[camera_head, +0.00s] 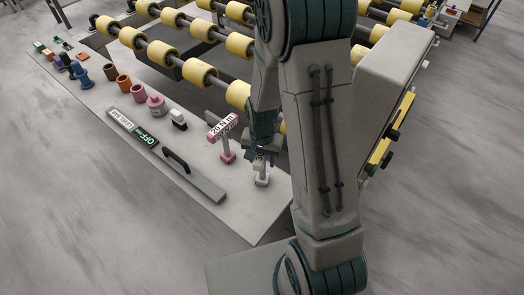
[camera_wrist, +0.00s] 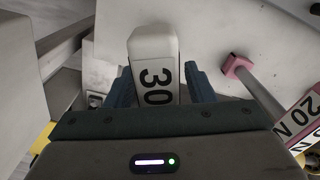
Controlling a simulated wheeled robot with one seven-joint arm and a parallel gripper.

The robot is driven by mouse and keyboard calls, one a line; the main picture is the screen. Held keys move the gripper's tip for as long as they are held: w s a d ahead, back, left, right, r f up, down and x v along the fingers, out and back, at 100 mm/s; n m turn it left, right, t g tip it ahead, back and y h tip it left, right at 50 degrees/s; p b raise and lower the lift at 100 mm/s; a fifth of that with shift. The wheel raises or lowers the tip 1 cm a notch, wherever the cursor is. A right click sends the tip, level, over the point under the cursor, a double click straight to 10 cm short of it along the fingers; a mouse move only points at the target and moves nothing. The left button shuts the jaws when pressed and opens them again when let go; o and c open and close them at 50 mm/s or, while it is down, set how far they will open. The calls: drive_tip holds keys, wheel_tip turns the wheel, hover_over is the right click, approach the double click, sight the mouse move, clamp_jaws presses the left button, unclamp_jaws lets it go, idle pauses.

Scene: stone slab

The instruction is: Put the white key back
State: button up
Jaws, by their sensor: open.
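The white key (camera_head: 262,180) stands on the stone slab near its front end, with a white foot and a thin upright stem.
Yellow rollers (camera_head: 163,53) run behind the slab.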

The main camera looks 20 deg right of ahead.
wheel_tip(320, 180, up, 12)
drive_tip(key=shift+r+b, duration=0.2)
drive_tip(key=shift+b, duration=0.15)
drive_tip(key=s+r+n+t, duration=0.3)
drive_tip(key=s+r+n, duration=0.3)
drive_tip(key=s+r, duration=0.5)
drive_tip(key=shift+s+r, duration=0.3)
drive_tip(key=shift+s, duration=1.25)
drive_tip(key=shift+d, duration=0.1)
